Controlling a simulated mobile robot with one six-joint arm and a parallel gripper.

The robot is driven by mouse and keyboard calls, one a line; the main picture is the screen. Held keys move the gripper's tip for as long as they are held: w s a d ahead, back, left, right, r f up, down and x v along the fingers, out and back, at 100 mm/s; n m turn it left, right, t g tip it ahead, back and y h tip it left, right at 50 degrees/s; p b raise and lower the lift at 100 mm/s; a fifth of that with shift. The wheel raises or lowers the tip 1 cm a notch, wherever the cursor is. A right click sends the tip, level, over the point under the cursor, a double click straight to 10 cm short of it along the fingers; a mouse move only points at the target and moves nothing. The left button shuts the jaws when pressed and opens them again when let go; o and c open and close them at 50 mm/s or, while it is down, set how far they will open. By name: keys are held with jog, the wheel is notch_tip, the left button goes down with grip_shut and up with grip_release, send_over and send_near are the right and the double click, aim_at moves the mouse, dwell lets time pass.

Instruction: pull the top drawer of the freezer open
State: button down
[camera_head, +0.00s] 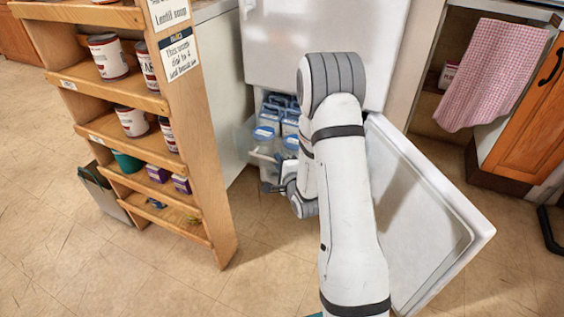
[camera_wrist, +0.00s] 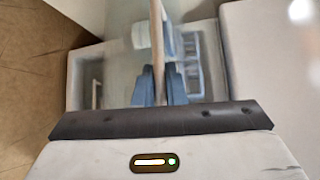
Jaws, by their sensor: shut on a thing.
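The freezer (camera_head: 325,22) is the white appliance at the back. Its lower door (camera_head: 425,215) stands swung open to the right. The top drawer (camera_head: 245,135) is clear plastic and shows in the opening, with several blue-lidded containers (camera_head: 265,133) in it. In the wrist view, my gripper (camera_wrist: 160,90) has its blue fingers on both sides of a pale bar, which looks like the drawer's handle (camera_wrist: 157,40). The fingers are shut on it. In the head view my arm hides much of the drawer front and the fingertips. How far out the drawer stands is hard to tell.
A wooden shelf (camera_head: 190,150) with cans stands close on the left. The open door bounds the space on the right. A pink towel (camera_head: 490,75) hangs by an orange cabinet (camera_head: 530,120) farther right. The tiled floor (camera_head: 255,265) in front is clear.

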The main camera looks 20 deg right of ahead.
jog(key=c, duration=1.5)
grip_release()
jog(key=s+r+p, duration=0.1)
jog(key=s, duration=0.6)
jog(key=shift+s+d+p, duration=0.35)
jog(key=shift+d+p, duration=0.05)
jog(key=shift+r, duration=0.1)
